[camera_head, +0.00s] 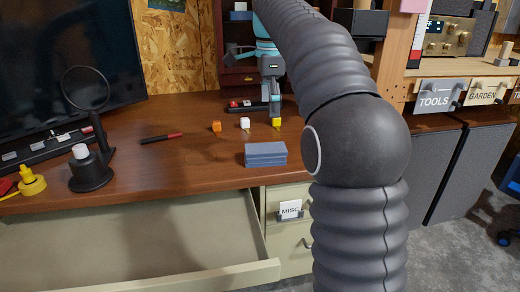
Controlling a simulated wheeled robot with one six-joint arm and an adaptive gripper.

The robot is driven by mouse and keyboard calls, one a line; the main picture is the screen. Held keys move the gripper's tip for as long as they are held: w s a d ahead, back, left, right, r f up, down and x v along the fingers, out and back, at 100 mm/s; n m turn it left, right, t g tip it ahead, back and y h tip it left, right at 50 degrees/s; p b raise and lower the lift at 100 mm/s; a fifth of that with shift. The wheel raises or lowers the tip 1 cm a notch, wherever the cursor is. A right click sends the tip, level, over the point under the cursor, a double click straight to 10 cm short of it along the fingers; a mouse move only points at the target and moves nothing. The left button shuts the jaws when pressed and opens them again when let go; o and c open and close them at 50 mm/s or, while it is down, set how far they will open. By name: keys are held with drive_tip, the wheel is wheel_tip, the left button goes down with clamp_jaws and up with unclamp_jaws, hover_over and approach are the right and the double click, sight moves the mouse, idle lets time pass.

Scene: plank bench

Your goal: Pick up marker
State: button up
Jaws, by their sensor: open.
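The marker (160,138) lies flat on the brown bench, left of centre, with a dark body and a red right end. My gripper (273,108) points down at the back of the bench, to the right of the marker and well apart from it. It is open, and I see nothing held in it. Its fingers look small and overlap in this view, close behind a yellow block (277,122); I cannot tell whether they touch it.
An orange block (216,127) and a white block (245,123) stand between marker and gripper. A blue-grey stack (265,153) sits near the front edge. Left are a black round-mirror stand (91,172), a yellow object (31,181) and a monitor (65,60). An open drawer (130,240) juts out below.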

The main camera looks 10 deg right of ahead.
sight(265, 148)
drive_tip(key=f, duration=0.2)
drive_tip(key=f+b, duration=0.1)
drive_tip(key=f, duration=0.2)
drive_tip(key=w+f+b, duration=0.1)
drive_tip(key=f, duration=0.1)
drive_tip(key=shift+a+f, duration=0.25)
drive_tip(key=shift+f, duration=0.15)
drive_tip(key=shift+w+a+f+b, duration=0.1)
drive_tip(key=shift+f+b, duration=0.2)
drive_tip(key=shift+f, duration=1.2)
drive_tip(key=shift+w+f+b, duration=0.1)
drive_tip(key=shift+f+b, duration=0.15)
drive_tip(key=shift+f, duration=1.25)
drive_tip(key=c, duration=1.4)
drive_tip(key=shift+o, duration=0.2)
drive_tip(key=shift+r, duration=0.15)
